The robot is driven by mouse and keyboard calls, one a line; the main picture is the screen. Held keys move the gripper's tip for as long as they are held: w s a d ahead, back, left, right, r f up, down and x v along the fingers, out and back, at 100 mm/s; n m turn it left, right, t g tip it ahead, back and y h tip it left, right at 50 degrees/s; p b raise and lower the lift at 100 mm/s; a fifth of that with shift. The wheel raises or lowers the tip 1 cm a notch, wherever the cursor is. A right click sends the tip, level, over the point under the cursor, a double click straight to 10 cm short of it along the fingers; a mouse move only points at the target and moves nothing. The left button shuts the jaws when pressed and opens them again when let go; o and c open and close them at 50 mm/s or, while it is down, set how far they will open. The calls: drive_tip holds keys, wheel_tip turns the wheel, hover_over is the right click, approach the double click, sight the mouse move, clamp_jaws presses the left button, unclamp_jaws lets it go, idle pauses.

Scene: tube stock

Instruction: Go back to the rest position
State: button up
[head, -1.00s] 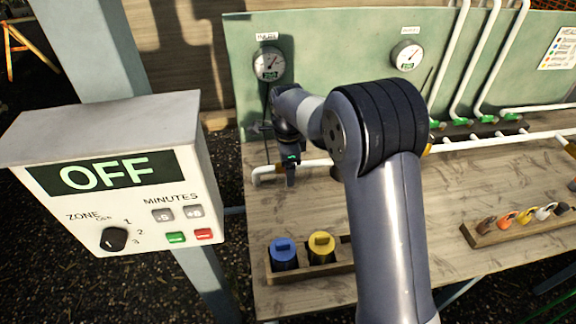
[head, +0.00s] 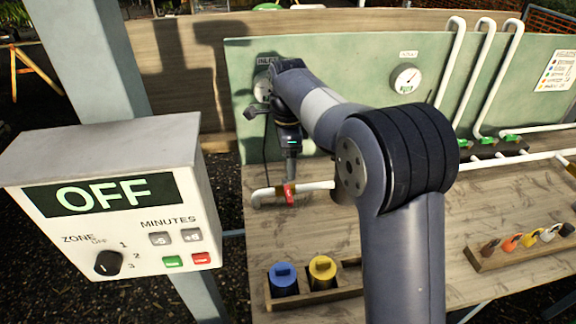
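My gripper (head: 291,172) points down at the end of my arm, above the left part of the white pipe (head: 318,186). A red valve handle (head: 289,194) on the pipe shows just below the fingertips. I cannot tell whether the tips touch it. The fingers are small and seen nearly edge-on, so their opening is unclear. Nothing held shows between them. My wrist partly hides the left gauge (head: 262,88) on the green panel.
A control box (head: 108,225) reading OFF stands at left by a post. A wooden tray (head: 318,297) holds a blue-capped (head: 284,279) and a yellow-capped (head: 322,272) container. A rack (head: 500,256) of coloured tags sits at right. The middle tabletop is largely bare.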

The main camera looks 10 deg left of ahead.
sight(288, 193)
wheel_tip(288, 193, down, 11)
drive_tip(key=shift+p, duration=0.5)
drive_tip(key=shift+d, duration=0.1)
idle(0.3)
drive_tip(key=shift+r, duration=0.2)
